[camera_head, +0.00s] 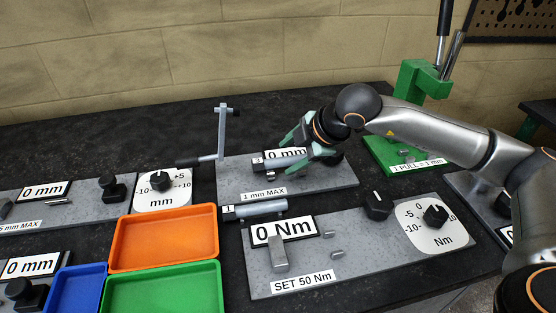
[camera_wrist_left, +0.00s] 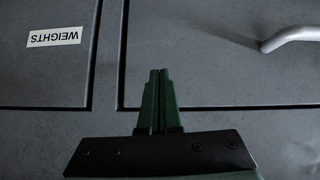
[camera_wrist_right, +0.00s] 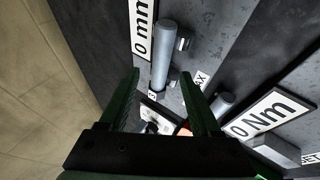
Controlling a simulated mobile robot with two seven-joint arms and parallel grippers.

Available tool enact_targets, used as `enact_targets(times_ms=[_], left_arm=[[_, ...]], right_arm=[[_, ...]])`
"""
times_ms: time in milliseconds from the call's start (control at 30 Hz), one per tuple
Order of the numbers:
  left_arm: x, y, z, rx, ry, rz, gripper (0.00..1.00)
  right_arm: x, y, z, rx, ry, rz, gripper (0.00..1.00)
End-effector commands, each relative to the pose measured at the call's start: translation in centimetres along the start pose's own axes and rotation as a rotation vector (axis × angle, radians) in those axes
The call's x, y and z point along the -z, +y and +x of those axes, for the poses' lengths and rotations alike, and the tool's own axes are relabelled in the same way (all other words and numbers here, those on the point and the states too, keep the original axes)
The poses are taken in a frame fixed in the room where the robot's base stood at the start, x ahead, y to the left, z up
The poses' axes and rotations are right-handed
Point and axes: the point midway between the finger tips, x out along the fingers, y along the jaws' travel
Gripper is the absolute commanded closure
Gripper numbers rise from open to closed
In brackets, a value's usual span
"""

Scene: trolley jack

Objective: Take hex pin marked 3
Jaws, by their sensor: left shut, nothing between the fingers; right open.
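A grey cylindrical pin (camera_head: 277,163) lies in front of the 0 mm sign on the grey plate labelled 1 mm MAX. In the right wrist view this pin (camera_wrist_right: 162,55) has a small white tag at its end that seems to read 3. My right gripper (camera_head: 298,150) is open and empty just above the pin; in its wrist view the fingers (camera_wrist_right: 160,74) point toward it, one on each side of its tagged end.
A crank handle (camera_head: 222,130) stands at the plate's left. Orange (camera_head: 113,262), green (camera_head: 165,299) and blue (camera_head: 72,291) trays sit in front. The 0 Nm plate (camera_head: 365,258) with dials is at right, a green jack (camera_head: 418,90) behind. A WEIGHTS drawer (camera_wrist_left: 50,80) faces my left gripper.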

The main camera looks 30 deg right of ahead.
Motion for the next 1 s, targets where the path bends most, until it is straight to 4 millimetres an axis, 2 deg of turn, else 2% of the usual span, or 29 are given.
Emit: enact_targets(times_ms=[100,200,467,1000], left_arm=[[0.1,-0.3,-0.2,0.007,0.001,-0.001,1.0],[-0.1,-0.6,-0.1,0.012,-0.004,-0.002,1.0],[-0.3,-0.6,-0.1,0.014,-0.007,-0.003,1.0],[0.2,-0.2,-0.2,0.006,0.002,-0.003,1.0]], right_arm=[[0.1,-0.1,1.7,0.002,0.001,0.002,0.36],[0.1,-0.1,2.5,0.001,0.001,0.001,0.36],[0.1,-0.1,2.6,0.0,0.001,0.0,0.37],[0.1,-0.1,2.6,0.0,0.001,0.001,0.98]])
